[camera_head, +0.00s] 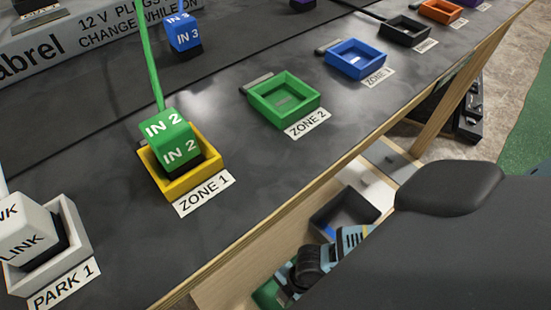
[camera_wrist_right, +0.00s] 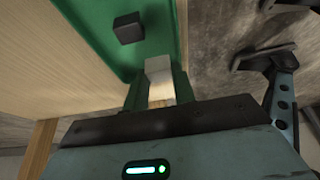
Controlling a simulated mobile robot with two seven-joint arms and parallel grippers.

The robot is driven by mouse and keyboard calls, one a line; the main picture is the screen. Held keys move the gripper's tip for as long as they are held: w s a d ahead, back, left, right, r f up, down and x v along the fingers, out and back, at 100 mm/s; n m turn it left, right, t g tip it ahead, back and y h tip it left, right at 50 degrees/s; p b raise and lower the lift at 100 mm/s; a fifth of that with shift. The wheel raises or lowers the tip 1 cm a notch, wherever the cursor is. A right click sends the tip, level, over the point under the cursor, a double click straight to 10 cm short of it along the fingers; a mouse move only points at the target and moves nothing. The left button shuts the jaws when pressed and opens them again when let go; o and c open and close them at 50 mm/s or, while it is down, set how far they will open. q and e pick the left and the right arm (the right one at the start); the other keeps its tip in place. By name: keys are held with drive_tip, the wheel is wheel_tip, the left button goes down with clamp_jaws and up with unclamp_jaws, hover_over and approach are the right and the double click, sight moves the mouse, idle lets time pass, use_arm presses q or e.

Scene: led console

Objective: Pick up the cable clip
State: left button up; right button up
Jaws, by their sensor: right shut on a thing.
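My right gripper (camera_wrist_right: 160,82) shows in the right wrist view, its two fingers closed on a small pale, shiny piece (camera_wrist_right: 159,67). This piece appears to be the cable clip, though its full shape is hidden between the fingers. The held piece is over or against a green tray-like surface (camera_wrist_right: 90,18); I cannot tell whether it touches. In the head view my dark right arm hides most of the gripper and the clip cannot be made out. My left gripper is not in view.
A small dark block (camera_wrist_right: 128,28) is on the green surface, just beyond the held piece. In the head view, a dark open bin (camera_head: 345,212) is below the console edge. A green plug IN 2 (camera_head: 168,138) sits in the yellow ZONE 1 frame (camera_head: 195,182); the green ZONE 2 frame (camera_head: 262,107) is empty.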

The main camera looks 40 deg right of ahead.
drive_tip(key=s+d+r+p, duration=0.1)
drive_tip(key=s+d+p, duration=0.1)
drive_tip(key=s+d, duration=0.6)
drive_tip(key=shift+s+d+r, duration=0.15)
drive_tip(key=shift+s+d, duration=0.25)
drive_tip(key=shift+d, duration=0.25)
drive_tip(key=shift+s, duration=0.1)
